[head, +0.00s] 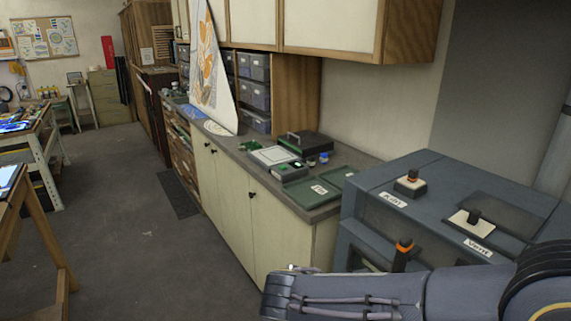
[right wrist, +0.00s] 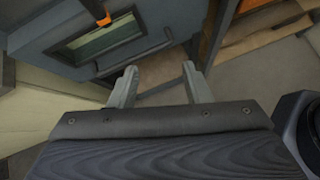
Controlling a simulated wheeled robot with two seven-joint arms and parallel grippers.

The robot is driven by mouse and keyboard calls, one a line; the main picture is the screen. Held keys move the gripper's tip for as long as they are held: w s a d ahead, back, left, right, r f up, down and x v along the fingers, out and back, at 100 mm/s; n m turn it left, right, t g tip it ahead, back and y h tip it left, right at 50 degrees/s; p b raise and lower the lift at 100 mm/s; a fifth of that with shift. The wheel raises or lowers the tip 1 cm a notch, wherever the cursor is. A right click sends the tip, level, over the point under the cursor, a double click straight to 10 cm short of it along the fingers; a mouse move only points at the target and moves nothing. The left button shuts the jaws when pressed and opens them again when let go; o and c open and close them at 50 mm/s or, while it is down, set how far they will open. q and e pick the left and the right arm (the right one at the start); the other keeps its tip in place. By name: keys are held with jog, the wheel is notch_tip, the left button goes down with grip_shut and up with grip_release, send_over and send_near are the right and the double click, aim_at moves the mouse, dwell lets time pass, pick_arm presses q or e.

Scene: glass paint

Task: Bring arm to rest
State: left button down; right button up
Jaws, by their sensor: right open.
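My right arm (head: 400,293) comes in from the lower right in the head view, in front of the blue-grey kiln. My right gripper (right wrist: 161,82) shows in the right wrist view with its two grey fingers apart and nothing between them. Past the fingers is the kiln front (right wrist: 45,25) with a window (right wrist: 95,40) and a dark bar handle (right wrist: 135,55). The fingers look apart from the handle, though the gap is hard to judge. My left gripper is in neither view.
The kiln (head: 420,180) has knobs labelled Kiln and Vent on top. A counter (head: 325,208) beside it holds a green tray (head: 315,190), a dark case (head: 305,142) and small items. A wooden trestle (head: 40,240) stands at left. The floor between (head: 120,240) is clear.

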jog(key=s+d+f+m+g+y, duration=0.2)
jog(key=s+d+m+g+y, duration=0.1)
jog(key=s+d+m+y, duration=0.3)
jog(key=s+m+t+y, duration=0.4)
jog(key=s+m+y, duration=0.3)
jog(key=m, duration=0.9)
jog(key=shift+s+d+r+t+b, duration=0.15)
jog(key=shift+s+r+t+b, duration=0.2)
jog(key=shift+s, duration=0.8)
jog(key=shift+f, duration=0.1)
